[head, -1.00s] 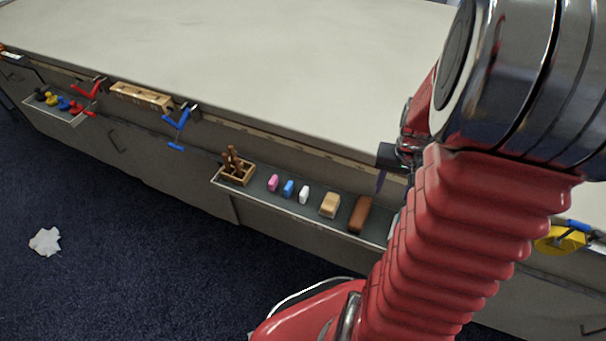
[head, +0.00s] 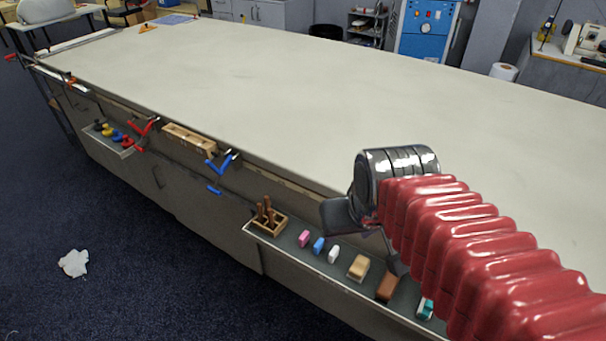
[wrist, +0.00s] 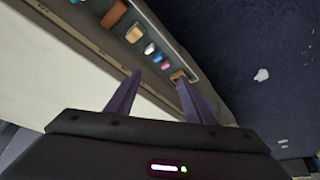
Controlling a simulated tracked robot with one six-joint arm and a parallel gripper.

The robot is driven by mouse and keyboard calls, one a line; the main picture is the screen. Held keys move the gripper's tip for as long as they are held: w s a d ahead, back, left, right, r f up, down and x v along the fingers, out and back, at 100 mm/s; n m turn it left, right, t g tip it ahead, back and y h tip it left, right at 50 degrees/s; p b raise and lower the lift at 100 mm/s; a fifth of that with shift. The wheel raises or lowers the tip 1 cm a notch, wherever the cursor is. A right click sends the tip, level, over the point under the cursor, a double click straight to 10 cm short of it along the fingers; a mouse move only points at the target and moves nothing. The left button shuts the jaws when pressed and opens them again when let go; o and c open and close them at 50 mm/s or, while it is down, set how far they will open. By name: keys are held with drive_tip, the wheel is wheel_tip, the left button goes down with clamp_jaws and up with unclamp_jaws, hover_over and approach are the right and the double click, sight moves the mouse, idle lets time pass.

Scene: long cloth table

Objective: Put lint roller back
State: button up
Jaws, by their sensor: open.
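I cannot pick out a lint roller with certainty in either view. A small teal-and-white item (head: 426,308) sits at the near right end of the shelf tray (head: 320,283) on the table's side, partly cut off by my red arm; it may or may not be the roller. My gripper shows in the wrist view (wrist: 160,78), its two purple fingers apart with nothing between them. It points toward the table edge and the shelf tray. In the head view its dark body is beside the table edge above the tray, and its fingertips are hard to make out.
The tray holds a wooden holder (head: 268,221), pink (head: 304,239), blue (head: 319,245) and white (head: 334,254) pieces, a tan block (head: 358,267) and a brown block (head: 387,287). Clamps hang farther left. Crumpled white cloth (head: 74,263) lies on the floor.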

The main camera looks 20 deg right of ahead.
drive_tip(key=shift+n+t+y, duration=0.3)
drive_tip(key=shift+n+t, duration=0.1)
drive_tip(key=shift+n, duration=0.3)
drive_tip(key=a, duration=0.1)
drive_tip(key=s+a+r, duration=0.2)
drive_tip(key=a, duration=0.1)
drive_tip(key=shift+s+r, duration=0.1)
drive_tip(key=shift+s, duration=0.15)
idle(0.4)
